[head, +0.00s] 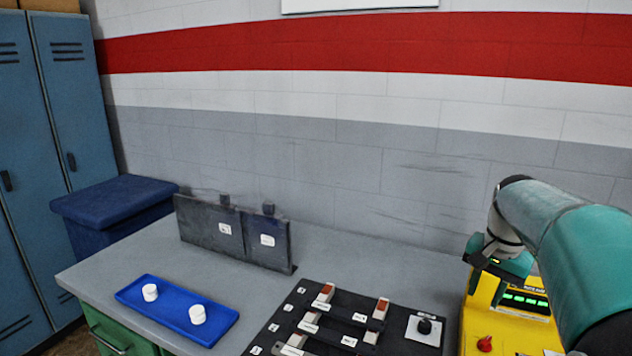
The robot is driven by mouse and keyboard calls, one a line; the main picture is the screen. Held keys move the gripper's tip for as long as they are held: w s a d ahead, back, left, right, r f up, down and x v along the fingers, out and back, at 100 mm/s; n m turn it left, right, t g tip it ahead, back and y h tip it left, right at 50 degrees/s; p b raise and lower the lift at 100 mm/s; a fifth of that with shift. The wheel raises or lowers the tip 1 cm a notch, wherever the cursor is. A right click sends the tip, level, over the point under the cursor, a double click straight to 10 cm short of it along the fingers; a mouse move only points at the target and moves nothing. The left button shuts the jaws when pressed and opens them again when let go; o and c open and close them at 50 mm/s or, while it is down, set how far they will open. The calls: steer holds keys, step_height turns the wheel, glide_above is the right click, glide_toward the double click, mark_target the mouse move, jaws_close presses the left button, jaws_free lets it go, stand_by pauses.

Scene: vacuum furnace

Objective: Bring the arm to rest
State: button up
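My teal arm comes in from the right edge and bends down at its white and dark wrist.
A blue tray (160,311) with two white cylinders (150,292) lies on the grey table (350,258). Dark upright plates (230,235) stand behind it. A black panel (310,340) with labelled slots and a knob (424,327) lies at front centre. Blue lockers (50,130) stand left.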

steer(key=s+a+f+n+t, duration=0.1)
steer(key=s+a+n, duration=0.3)
steer(key=s+a, duration=0.5)
steer(key=s+a+f+n+t, duration=0.2)
steer(key=s+a+n+t, duration=0.1)
steer(key=s+a, duration=0.6)
steer(key=shift+s+a+n, duration=0.15)
steer(key=shift+s+n, duration=0.75)
steer(key=shift+s, duration=0.1)
